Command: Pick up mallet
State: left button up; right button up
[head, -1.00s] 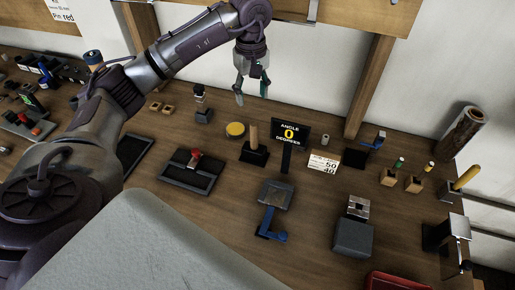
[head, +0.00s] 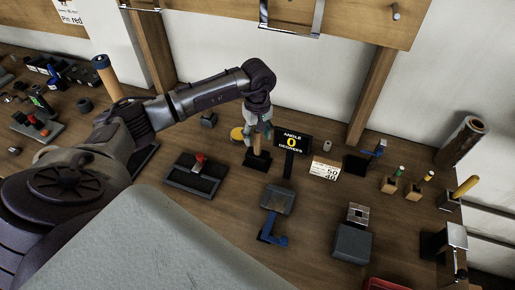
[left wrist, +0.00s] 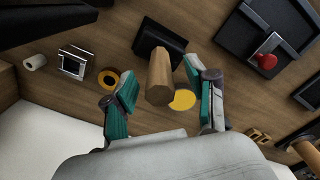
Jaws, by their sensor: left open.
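The mallet stands upright on the bench in the head view, its wooden handle (head: 257,145) rising from a dark block (head: 257,165). In the left wrist view the handle (left wrist: 160,72) points up toward the camera, with the dark block (left wrist: 152,40) behind it. My left gripper (head: 259,137) is open at the top of the handle. In the left wrist view its teal fingers (left wrist: 162,84) are spread on both sides of the handle, with gaps showing. My right gripper is not in view.
A yellow disc (head: 237,134) lies just left. A dark tray with a red knob (head: 199,160) and a blue-handled tool (head: 273,236) lie nearer. Bare bench shows between them.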

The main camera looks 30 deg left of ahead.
pick_arm(q)
jog(key=shift+f, duration=0.85)
grip_shut()
jog(key=shift+w+r, duration=0.1)
